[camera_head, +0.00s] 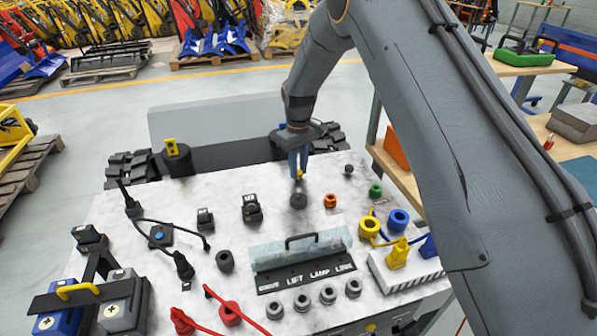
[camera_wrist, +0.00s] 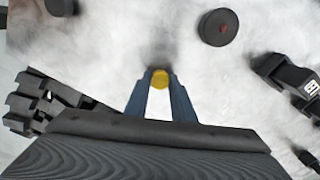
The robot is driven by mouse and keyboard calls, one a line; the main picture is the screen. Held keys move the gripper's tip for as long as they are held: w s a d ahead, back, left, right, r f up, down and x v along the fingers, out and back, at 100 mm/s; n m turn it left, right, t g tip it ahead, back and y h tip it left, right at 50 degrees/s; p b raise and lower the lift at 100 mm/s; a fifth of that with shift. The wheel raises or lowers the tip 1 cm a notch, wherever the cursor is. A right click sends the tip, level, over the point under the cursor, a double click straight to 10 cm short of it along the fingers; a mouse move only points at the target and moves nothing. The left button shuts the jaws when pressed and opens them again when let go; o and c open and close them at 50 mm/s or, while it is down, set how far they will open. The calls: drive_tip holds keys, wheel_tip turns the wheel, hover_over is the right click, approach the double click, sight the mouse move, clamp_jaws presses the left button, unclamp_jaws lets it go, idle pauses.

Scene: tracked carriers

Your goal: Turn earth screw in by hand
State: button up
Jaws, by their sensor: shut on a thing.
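My gripper (camera_head: 299,173) points down over the back of the pale marbled deck (camera_head: 215,183). Its two blue fingers are shut on a small yellow screw head, which I take to be the earth screw (camera_head: 299,175). In the wrist view the round yellow head (camera_wrist: 160,79) sits between the fingertips of my gripper (camera_wrist: 160,85). The screw's shank and any hole beneath it are hidden, so I cannot tell how deep it sits.
A black round knob (camera_head: 299,201) stands just in front of the gripper; it also shows in the wrist view (camera_wrist: 219,27). Black tracks (camera_wrist: 45,102) lie beside the deck.

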drive_tip(key=shift+m, duration=1.3)
drive_tip(key=m, duration=0.9)
drive_tip(key=shift+m, duration=0.4)
drive_tip(key=shift+r, duration=0.1)
drive_tip(key=m, duration=0.9)
drive_tip(key=shift+w+m+p, duration=0.1)
drive_tip(key=shift+m+p, duration=0.2)
